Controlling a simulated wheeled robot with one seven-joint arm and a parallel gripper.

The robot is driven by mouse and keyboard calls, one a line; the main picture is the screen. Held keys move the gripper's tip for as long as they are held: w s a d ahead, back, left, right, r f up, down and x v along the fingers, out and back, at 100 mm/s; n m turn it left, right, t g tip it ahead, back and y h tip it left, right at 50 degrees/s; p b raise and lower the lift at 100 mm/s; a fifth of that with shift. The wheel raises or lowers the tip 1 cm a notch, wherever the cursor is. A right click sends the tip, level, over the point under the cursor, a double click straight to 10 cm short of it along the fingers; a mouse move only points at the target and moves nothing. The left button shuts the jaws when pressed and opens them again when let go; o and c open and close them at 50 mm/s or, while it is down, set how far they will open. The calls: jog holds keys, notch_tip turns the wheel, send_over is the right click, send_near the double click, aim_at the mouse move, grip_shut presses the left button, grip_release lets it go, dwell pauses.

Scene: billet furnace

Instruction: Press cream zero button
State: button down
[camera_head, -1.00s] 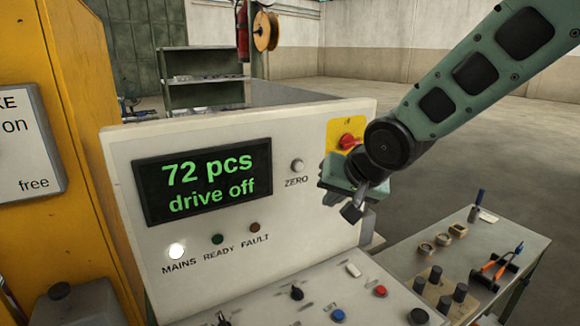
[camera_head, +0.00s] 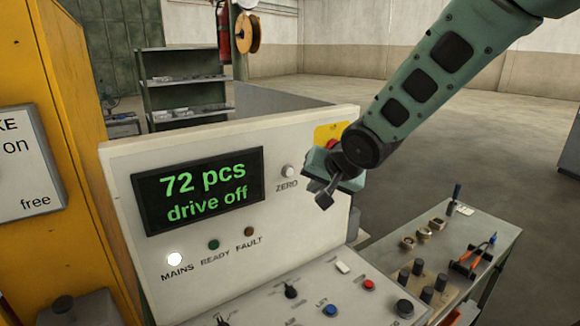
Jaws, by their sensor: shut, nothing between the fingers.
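The cream zero button (camera_head: 288,171) is a small round knob on the upright front of the cream control panel (camera_head: 125,170), with the label ZERO just below it. It is in plain view, right of the dark display (camera_head: 200,190), which reads "72 pcs" and "drive off" in green. My gripper (camera_head: 326,198) is shut and empty. It is in front of the panel, a little right of the button and lower, with its fingers pointing down and to the left. It appears apart from the button.
A yellow plate with a red switch (camera_head: 331,145) is partly hidden behind my gripper. MAINS (camera_head: 174,259) is lit white. The sloping desk below carries a white rocker (camera_head: 343,267), a red button (camera_head: 369,285) and a blue button (camera_head: 330,310). A side table (camera_head: 490,232) holds tools.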

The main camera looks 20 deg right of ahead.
jog(key=shift+w+a+p, duration=0.3)
jog(key=shift+w, duration=0.6)
jog(key=shift+w+a+p, duration=0.3)
jog(key=shift+w+p, duration=0.05)
jog(key=shift+w, duration=0.6)
jog(key=shift+w+a+p, duration=0.3)
jog(key=shift+w, duration=0.6)
jog(key=shift+w, duration=0.1)
jog(key=shift+w+a, duration=0.1)
jog(key=shift+w, duration=0.25)
jog(key=shift+w+a, duration=0.15)
jog(key=shift+w, duration=0.2)
dwell(0.4)
jog(key=shift+s, duration=0.15)
dwell(0.3)
jog(key=shift+s+d+b, duration=0.25)
jog(key=shift+s+b, duration=0.1)
jog(key=shift+s, duration=0.3)
jog(key=shift+s+d+b, duration=0.25)
jog(key=shift+s+b, duration=0.15)
jog(key=shift+s, duration=0.4)
jog(key=shift+s+d+b, duration=0.3)
jog(key=shift+s+b, duration=0.05)
jog(key=shift+s, duration=0.4)
jog(key=shift+s+d+b, duration=0.25)
jog(key=shift+s+b, duration=0.15)
jog(key=shift+s, duration=0.4)
